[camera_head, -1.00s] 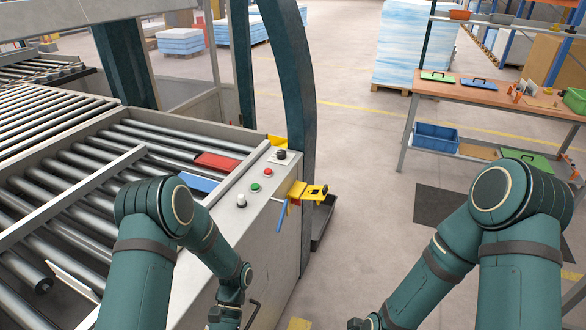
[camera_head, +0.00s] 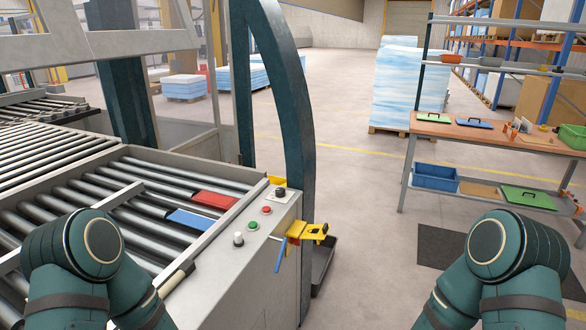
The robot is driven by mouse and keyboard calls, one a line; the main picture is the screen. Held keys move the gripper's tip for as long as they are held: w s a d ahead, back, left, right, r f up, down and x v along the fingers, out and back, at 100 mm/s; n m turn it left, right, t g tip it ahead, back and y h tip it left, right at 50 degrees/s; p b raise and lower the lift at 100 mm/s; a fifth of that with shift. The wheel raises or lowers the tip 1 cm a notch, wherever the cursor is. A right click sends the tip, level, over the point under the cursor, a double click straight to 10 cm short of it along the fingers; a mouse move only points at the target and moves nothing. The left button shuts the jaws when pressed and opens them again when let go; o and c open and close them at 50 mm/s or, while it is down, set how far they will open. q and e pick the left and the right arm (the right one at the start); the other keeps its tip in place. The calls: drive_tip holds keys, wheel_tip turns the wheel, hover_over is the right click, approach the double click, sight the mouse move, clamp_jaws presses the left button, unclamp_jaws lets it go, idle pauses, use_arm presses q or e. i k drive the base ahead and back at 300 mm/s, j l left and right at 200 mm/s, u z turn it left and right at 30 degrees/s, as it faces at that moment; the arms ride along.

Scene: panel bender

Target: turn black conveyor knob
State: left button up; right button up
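The black conveyor knob (camera_head: 280,193) sits on a light plate at the far end of the conveyor's grey control panel (camera_head: 264,226). Nearer along the same panel are a red button (camera_head: 266,210), a green button (camera_head: 253,226) and a white-topped knob (camera_head: 238,239). My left arm reaches in at the lower left and my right arm at the lower right. Both grippers are below the picture's edge, so neither shows, and nothing of mine touches the knob.
A yellow clamp (camera_head: 307,231) with a blue handle sticks out from the panel's side. Red (camera_head: 214,200) and blue (camera_head: 189,219) pieces lie by the rollers. A dark curved post (camera_head: 297,120) rises behind the knob.

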sight(280, 192)
drive_tip(key=i+l, duration=0.8)
